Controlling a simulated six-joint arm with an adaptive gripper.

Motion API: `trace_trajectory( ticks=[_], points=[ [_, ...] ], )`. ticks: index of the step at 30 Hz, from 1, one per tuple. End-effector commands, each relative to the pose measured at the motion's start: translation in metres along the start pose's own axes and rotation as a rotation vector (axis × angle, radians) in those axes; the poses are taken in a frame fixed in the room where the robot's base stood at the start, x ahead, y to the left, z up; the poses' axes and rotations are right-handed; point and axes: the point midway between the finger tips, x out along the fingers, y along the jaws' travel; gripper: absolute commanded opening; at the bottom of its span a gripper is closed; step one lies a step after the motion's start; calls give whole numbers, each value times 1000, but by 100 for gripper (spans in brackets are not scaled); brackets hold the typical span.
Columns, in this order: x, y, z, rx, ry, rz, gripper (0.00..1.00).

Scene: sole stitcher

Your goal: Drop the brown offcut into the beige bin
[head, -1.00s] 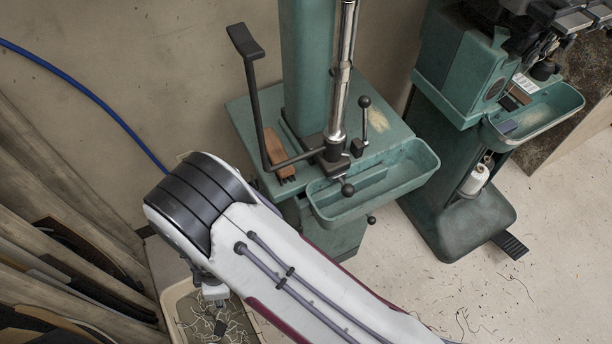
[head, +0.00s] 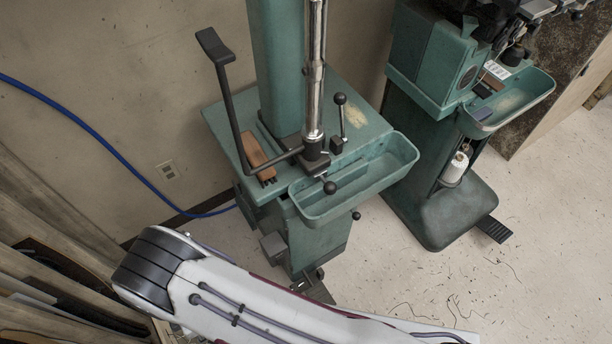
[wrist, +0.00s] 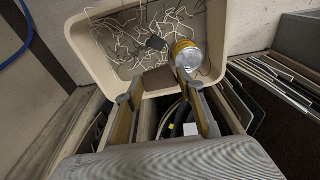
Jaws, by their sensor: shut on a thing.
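In the wrist view, my gripper (wrist: 160,92) is shut on the brown offcut (wrist: 157,79), a small dark brown piece between the fingertips. The offcut shows against the near side of the beige bin (wrist: 88,58); its height above the bin is hard to tell. The bin holds tangled white threads (wrist: 120,32), a small dark scrap (wrist: 155,42) and a round can with a yellow edge (wrist: 188,56). In the head view, my gripper is not visible and the bin is almost wholly out of sight.
Upright sheets in a wooden rack (head: 50,230) stand at the left. A green machine (head: 270,100) with a tray (head: 355,185) and lever stands in the middle, another green machine (head: 430,70) behind right. A blue hose (head: 90,130) runs along the wall. Threads litter the floor.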

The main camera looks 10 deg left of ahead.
Motion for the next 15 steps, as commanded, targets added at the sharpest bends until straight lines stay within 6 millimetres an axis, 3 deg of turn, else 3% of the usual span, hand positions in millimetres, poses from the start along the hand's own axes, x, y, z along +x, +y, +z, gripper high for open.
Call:
trace_trajectory(
  ticks=[15],
  points=[
    [18, 0, 3, 2, -1, -1, 16]
  ],
)
